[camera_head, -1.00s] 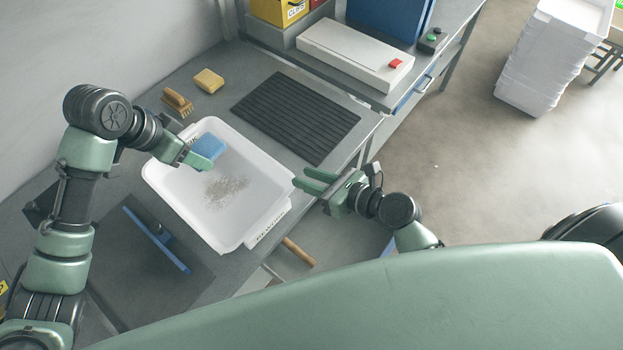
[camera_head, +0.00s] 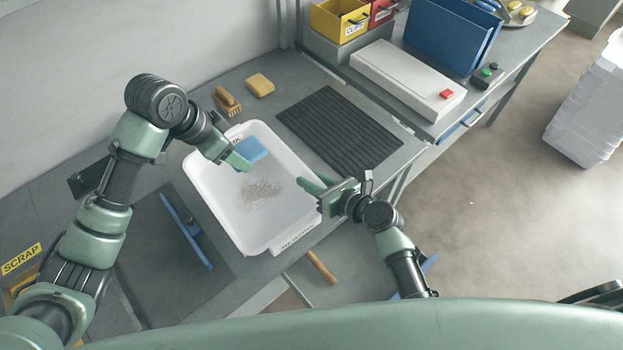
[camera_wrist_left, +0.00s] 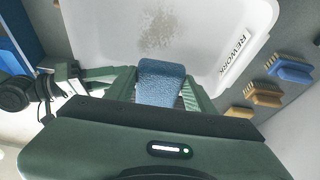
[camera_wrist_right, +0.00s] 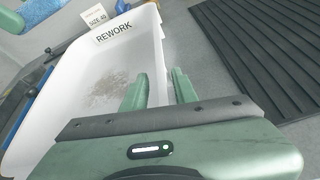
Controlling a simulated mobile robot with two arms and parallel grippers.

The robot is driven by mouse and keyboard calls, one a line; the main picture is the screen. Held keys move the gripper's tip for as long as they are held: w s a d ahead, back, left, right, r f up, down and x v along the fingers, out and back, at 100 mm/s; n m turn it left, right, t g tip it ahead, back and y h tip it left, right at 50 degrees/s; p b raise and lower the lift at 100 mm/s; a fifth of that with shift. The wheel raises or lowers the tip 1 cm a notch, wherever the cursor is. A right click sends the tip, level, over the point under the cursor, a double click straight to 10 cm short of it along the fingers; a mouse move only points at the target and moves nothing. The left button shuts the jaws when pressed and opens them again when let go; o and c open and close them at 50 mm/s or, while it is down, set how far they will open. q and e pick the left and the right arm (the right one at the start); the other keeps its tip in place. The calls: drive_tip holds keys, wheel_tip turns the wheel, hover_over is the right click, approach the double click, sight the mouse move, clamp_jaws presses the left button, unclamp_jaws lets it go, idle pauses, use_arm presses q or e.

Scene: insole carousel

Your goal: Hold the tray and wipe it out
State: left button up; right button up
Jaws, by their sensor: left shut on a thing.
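The white tray (camera_head: 205,200), labelled REWORK, lies on the grey bench with a patch of grey-brown grit (camera_head: 262,192) on its floor. My left gripper (camera_head: 243,160) is shut on a blue sponge (camera_head: 252,149), held at the tray's far end; the sponge also shows between the fingers in the left wrist view (camera_wrist_left: 160,85). Whether the sponge touches the tray is unclear. My right gripper (camera_head: 316,186) is open at the tray's right side. In the right wrist view its fingers (camera_wrist_right: 158,88) appear on either side of the tray's rim, with no visible grip.
A black ribbed mat (camera_head: 340,130) lies right of the tray. A blue bar-shaped tool (camera_head: 188,228) lies at left, and a wooden handle (camera_head: 322,267) is in front.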

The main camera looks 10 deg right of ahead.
clamp_jaws()
idle(1.5)
